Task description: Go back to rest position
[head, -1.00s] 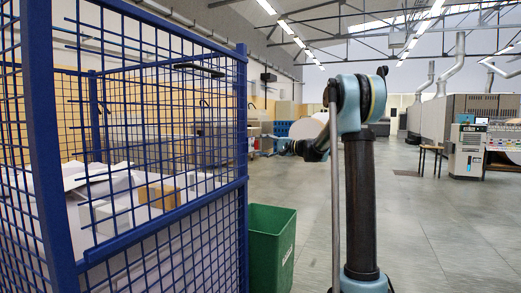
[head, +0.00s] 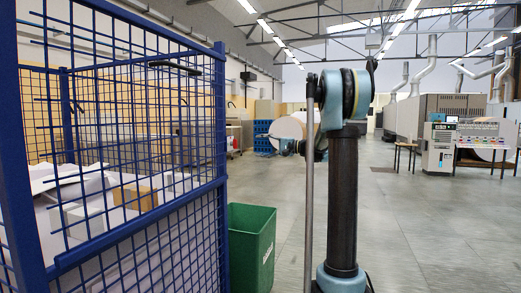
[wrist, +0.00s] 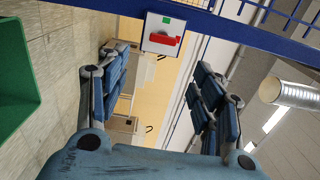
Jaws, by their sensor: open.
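My gripper (wrist: 157,88) shows in the wrist view with its two blue-padded fingers wide apart and nothing between them. No loose object is in my grasp.
A blue mesh cage (head: 222,120) holding white papers and a cardboard box (head: 135,195) stands close at left. A green bin (head: 251,248) is beside it. A white box with a red handle (wrist: 163,39) shows in the wrist view. The floor at right is clear.

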